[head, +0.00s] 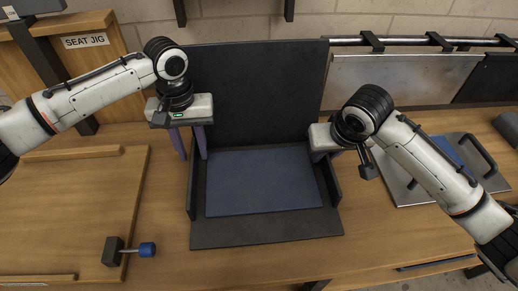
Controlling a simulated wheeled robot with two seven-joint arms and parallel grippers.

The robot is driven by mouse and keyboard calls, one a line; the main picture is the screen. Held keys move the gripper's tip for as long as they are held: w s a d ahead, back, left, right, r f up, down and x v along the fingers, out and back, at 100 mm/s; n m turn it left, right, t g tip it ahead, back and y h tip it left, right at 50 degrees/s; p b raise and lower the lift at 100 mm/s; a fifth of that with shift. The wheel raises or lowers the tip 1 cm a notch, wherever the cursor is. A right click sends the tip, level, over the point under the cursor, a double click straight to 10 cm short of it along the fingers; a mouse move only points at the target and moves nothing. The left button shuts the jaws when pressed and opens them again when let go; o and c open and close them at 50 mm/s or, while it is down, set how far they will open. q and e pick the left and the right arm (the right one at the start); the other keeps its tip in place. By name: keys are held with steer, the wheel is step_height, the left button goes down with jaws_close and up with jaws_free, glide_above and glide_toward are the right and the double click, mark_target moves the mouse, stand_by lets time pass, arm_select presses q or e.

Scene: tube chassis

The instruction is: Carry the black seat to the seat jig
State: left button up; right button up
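The black seat (266,235) stands on the wooden bench in the middle of the head view, with a tall upright back panel (260,90), low side walls and a dark blue pad on its base. The seat jig (70,155) is the wooden board area at the left, below the "SEAT JIG" label. My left gripper (190,150) is over the seat's left side, its two purple fingers apart, one on each side of the left wall's upper end. My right gripper (320,153) is at the seat's right side; its fingers are mostly hidden by its own body.
Wooden strips edge the jig board, and a black clamp with a blue knob (146,249) stands at its front right corner. A grey tray with a handle (482,155) lies at the right. A metal rail (410,41) runs behind.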

arm_select(q)
steer(key=shift+f, duration=0.15)
arm_select(e)
steer(key=shift+f, duration=0.1)
arm_select(q)
steer(key=shift+c, duration=0.5)
arm_select(e)
steer(key=shift+c, duration=0.4)
arm_select(q)
steer(key=c, duration=0.3)
arm_select(e)
jaws_close()
arm_select(q)
jaws_close()
arm_select(e)
steer(key=shift+w, duration=0.1)
